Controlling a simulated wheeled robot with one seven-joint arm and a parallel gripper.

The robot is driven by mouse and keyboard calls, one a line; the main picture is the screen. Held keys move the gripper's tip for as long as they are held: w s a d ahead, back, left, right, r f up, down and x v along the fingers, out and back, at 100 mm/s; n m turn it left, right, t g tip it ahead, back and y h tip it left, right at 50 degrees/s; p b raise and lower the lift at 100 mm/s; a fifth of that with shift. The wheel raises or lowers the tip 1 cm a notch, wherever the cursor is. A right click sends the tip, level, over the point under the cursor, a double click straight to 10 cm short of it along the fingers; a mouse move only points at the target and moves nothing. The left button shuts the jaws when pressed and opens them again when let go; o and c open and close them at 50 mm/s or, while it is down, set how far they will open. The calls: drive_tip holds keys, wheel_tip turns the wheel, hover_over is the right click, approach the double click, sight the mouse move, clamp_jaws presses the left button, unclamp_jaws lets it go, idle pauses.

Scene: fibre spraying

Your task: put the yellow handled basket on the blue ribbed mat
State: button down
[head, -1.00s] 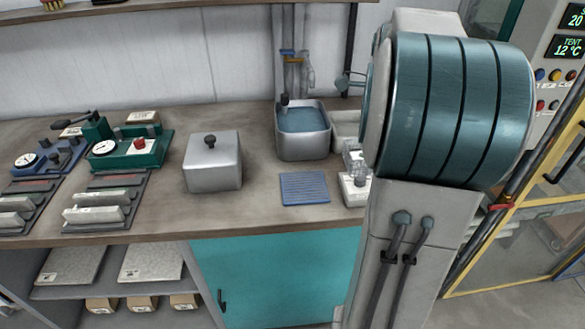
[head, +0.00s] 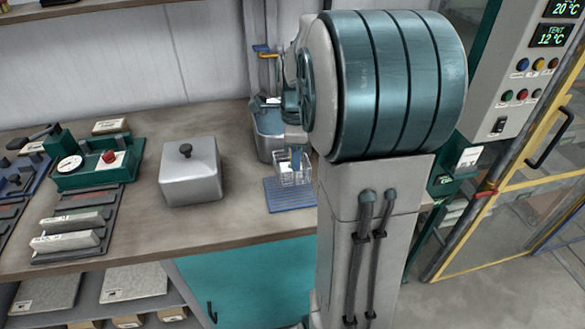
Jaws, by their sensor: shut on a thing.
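A small clear wire-like basket (head: 293,172) shows in the head view over the back part of the blue ribbed mat (head: 290,201). I cannot tell whether its bottom touches the mat. A white label shows on it; its yellow handle cannot be made out. My gripper (head: 294,148) is right above the basket, shut on it at the top. The fingertips are small and partly hidden by my arm. The mat lies flat on the bench, its right end close to my arm in the picture.
A metal tank (head: 264,148) of blue liquid stands behind the mat, close to my gripper. A lidded steel box (head: 190,178) stands to the left. Green apparatus (head: 92,165) is farther left. Bare bench lies between box and mat.

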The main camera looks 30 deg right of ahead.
drive_tip(key=shift+w+a+f, duration=0.1)
drive_tip(key=shift+a+f, duration=0.1)
drive_tip(key=shift+a, duration=0.15)
drive_tip(key=shift+f, duration=2.05)
drive_tip(key=shift+f, duration=0.1)
drive_tip(key=c, duration=1.2)
unclamp_jaws()
drive_tip(key=shift+c, duration=0.2)
